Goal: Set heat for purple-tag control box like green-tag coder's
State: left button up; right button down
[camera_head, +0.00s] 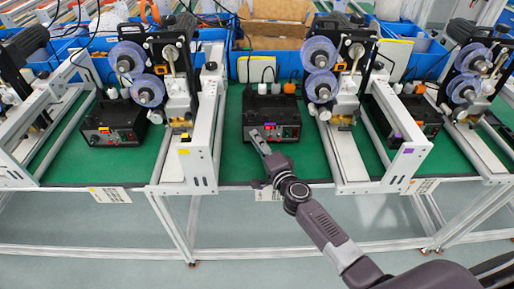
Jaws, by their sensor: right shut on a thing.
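A black control box (284,108) stands on the green mat in the middle; a small purple mark seems to show on its front, beside red and green spots. My right gripper (257,138) reaches up from the lower right to the left part of this front. It is shut on what looks like a knob, which the fingers hide. A purple tag (397,136) is on the white frame right of this box. Another black control box (113,122) with a yellow-orange tag stands at left. I cannot make out a green tag. My left gripper is not in view.
A third control box (423,112) with an orange tag stands at right, behind the white frame. Coder machines with blue-purple reels (319,53) stand between the boxes. White frames (202,135) stick out to the table's front edge. Blue bins line the back.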

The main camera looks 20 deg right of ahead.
jog(key=shift+f+m+t+b, duration=0.2)
jog(key=shift+m+t+b, duration=0.1)
jog(key=shift+m+b, duration=0.6)
jog(key=c, duration=2)
grip_release()
jog(key=shift+r, duration=0.1)
jog(key=shift+s, duration=0.1)
jog(key=s, duration=0.4)
jog(key=s+d, duration=0.1)
jog(key=s, duration=0.6)
jog(key=shift+s+d+r, duration=0.1)
jog(key=shift+s+d, duration=0.1)
jog(key=shift+s, duration=0.2)
